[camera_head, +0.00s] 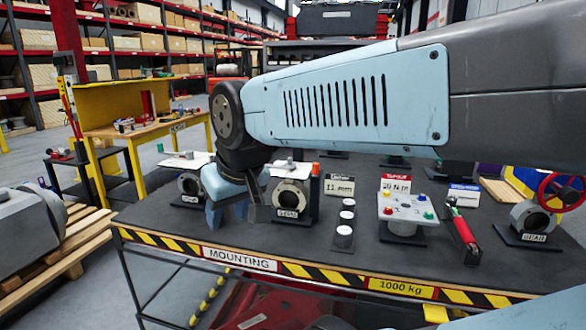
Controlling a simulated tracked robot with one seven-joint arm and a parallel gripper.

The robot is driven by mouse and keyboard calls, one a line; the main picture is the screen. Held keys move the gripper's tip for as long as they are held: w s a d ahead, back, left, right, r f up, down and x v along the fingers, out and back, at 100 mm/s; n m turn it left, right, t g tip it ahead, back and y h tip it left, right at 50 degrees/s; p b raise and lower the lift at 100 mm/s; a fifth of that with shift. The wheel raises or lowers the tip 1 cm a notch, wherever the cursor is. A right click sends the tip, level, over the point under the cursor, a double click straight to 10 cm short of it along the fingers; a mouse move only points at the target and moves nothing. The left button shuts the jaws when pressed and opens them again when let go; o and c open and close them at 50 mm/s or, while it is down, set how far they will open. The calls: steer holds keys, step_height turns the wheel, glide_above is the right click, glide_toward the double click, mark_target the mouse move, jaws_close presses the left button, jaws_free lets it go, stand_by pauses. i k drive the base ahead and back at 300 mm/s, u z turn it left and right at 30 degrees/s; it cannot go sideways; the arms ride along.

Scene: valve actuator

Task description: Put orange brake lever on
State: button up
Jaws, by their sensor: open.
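My gripper (236,213) hangs fingers down over the left part of the mounting table, just left of a grey round valve body (290,196). It is open, and I see nothing between its fingers. An orange tip (315,169) tops a dark upright piece at the right side of that valve body. I cannot tell whether this is the brake lever. My forearm covers much of the table's back.
The dark table (370,262) has a striped front edge. Another valve body (189,184) stands left of my gripper, and one with a red handwheel (562,190) stands at right. A plate with coloured knobs (407,207) and small cylinders (344,236) stand between. The front strip is mostly clear.

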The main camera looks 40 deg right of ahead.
mark_target(316, 167)
steer(key=z, duration=0.05)
steer(key=k, duration=1.4)
steer(key=z, duration=0.7)
steer(key=i, duration=1)
